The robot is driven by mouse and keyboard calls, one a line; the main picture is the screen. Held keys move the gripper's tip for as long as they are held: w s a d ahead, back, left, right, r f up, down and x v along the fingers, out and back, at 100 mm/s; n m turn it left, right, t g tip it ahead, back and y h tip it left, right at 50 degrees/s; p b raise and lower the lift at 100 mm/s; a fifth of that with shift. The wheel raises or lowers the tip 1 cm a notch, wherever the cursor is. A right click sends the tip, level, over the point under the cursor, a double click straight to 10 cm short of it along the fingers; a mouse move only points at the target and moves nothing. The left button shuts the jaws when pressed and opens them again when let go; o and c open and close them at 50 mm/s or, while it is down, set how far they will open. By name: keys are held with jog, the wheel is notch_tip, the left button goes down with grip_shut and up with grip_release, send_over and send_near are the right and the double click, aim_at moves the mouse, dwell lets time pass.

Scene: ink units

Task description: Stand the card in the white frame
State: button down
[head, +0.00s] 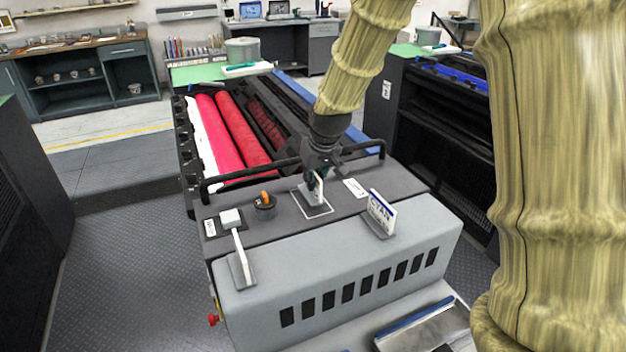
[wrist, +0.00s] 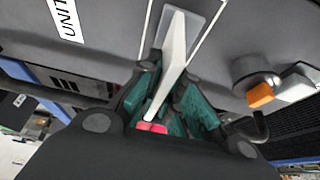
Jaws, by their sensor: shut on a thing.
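My gripper (head: 318,180) is shut on a thin white card (head: 319,191), over the grey top of the ink unit. The card also shows edge-on between the green finger pads in the wrist view (wrist: 172,68), upright with a grey foot plate (wrist: 200,22) at its far end. A pink-red patch shows at its near end. The white frame (head: 330,210) is a thin outline on the unit's top. The card's foot appears within this outline, at or very near the surface; I cannot tell whether it touches. My fingers hide part of the card.
A second card reading CYAN (head: 382,211) stands on a foot to the right. A knob with an orange top (head: 265,202) and a white-topped lever (head: 237,245) are to the left. A black rail (head: 240,177) runs behind. A flat label (head: 355,188) lies beside the frame.

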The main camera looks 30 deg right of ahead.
jog(key=shift+f, duration=0.7)
jog(key=shift+f, duration=0.15)
jog(key=c, duration=1.6)
grip_release()
jog(key=shift+r, duration=0.2)
jog(key=shift+b+v, duration=0.9)
jog(key=shift+v, duration=5.1)
jog(key=shift+a, duration=0.1)
